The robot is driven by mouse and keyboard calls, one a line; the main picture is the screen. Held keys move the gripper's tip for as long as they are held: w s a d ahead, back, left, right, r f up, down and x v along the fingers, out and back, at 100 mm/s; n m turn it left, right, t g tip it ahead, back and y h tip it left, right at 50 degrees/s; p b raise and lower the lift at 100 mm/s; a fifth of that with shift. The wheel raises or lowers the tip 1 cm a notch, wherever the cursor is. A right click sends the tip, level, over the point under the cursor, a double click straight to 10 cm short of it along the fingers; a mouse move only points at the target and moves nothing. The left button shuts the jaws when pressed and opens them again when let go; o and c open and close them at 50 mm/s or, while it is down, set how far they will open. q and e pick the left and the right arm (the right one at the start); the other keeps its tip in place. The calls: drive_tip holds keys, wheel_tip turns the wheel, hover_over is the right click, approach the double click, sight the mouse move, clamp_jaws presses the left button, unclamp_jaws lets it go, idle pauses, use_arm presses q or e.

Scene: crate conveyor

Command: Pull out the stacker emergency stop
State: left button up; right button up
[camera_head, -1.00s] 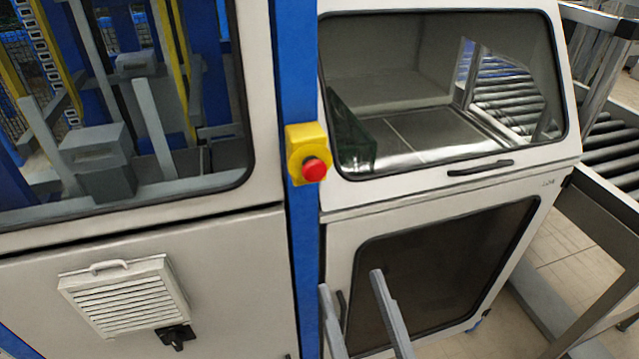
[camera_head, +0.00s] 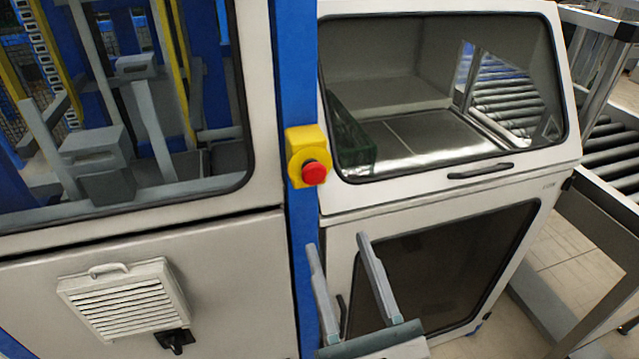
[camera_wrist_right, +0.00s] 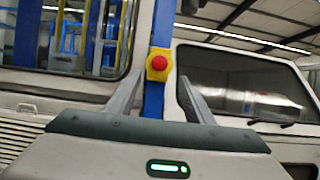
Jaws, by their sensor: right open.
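The emergency stop is a red mushroom button (camera_head: 314,172) on a yellow box (camera_head: 295,143), fixed to the blue post (camera_head: 296,60) between two machine cabinets. My right gripper (camera_head: 336,241) is open and empty below the button, its two fingers pointing up toward it and apart from it. In the right wrist view the red button (camera_wrist_right: 159,63) shows above and between the two open fingertips (camera_wrist_right: 160,77). Whether the button is pressed in cannot be told. My left gripper is not in view.
A white cabinet with a window and black handle (camera_head: 480,170) stands right of the post. A left cabinet carries a louvred vent (camera_head: 125,302) and a black rotary switch (camera_head: 174,341). A roller conveyor (camera_head: 612,140) is at the far right. The space before the button is clear.

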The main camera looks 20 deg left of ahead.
sight(316, 177)
drive_tip(key=p+x, duration=0.3)
drive_tip(key=x, duration=0.7)
drive_tip(key=shift+w+a+r, duration=0.1)
drive_tip(key=shift+w+a, duration=0.15)
drive_tip(key=shift+w, duration=0.1)
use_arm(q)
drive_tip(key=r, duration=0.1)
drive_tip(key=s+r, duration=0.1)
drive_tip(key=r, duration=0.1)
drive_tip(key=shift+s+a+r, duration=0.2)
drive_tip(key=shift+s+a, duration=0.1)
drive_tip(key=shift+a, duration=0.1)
use_arm(e)
drive_tip(key=shift+w+a+r, duration=0.1)
drive_tip(key=shift+w+a, duration=0.1)
drive_tip(key=shift+w, duration=0.05)
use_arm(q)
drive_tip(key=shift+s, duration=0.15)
